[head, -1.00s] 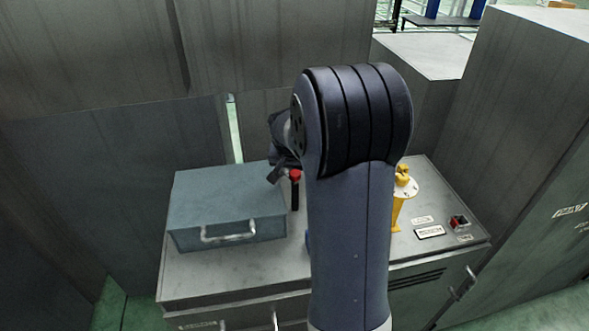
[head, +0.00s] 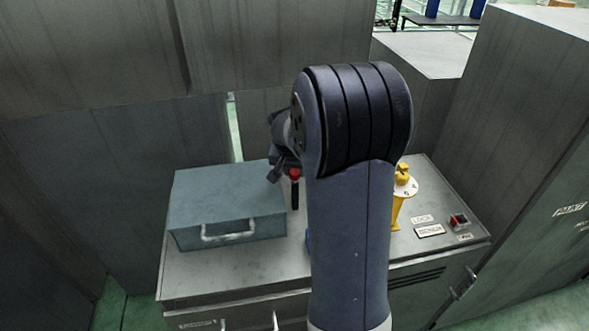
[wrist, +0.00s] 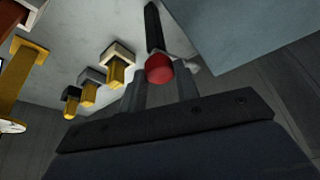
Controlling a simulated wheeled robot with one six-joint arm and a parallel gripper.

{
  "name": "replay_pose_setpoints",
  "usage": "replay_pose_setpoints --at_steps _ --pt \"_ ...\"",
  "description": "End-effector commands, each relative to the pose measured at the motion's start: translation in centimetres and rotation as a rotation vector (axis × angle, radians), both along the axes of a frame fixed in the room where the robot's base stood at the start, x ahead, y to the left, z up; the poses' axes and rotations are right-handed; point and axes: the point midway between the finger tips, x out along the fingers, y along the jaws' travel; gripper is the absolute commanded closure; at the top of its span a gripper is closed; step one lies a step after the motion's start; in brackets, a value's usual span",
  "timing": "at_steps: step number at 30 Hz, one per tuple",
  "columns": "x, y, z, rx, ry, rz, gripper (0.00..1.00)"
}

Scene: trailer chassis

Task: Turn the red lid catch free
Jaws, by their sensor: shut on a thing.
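The red lid catch shows in the head view as a red knob (head: 295,173) on a black bar, beside the right side of a blue-grey box (head: 228,191). In the wrist view the red knob (wrist: 159,68) sits between my two finger tips, with its black bar running up the picture. My gripper (head: 285,170) is shut on the red catch, and its fingers also show in the wrist view (wrist: 160,88). My arm hides part of the bench top right of the catch.
The box stands on a grey cabinet top (head: 240,271). A yellow post with a white disc (head: 404,187) and a small red switch (head: 459,221) stand to the right. The wrist view shows several yellow-stemmed pegs (wrist: 88,94) left of my fingers. Grey panels close off the back.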

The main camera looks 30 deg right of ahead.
Motion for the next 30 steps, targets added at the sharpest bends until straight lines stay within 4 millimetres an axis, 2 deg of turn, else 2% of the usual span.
replay_pose_setpoints --at_steps 7,20,30 --pt "0.13 0.1 -0.37 0.0 -0.001 -0.066 1.0" --pt "0.28 0.19 -0.18 -0.001 -0.002 -0.386 1.0" --pt "0.25 0.19 0.04 0.0 -0.001 -0.423 1.0"
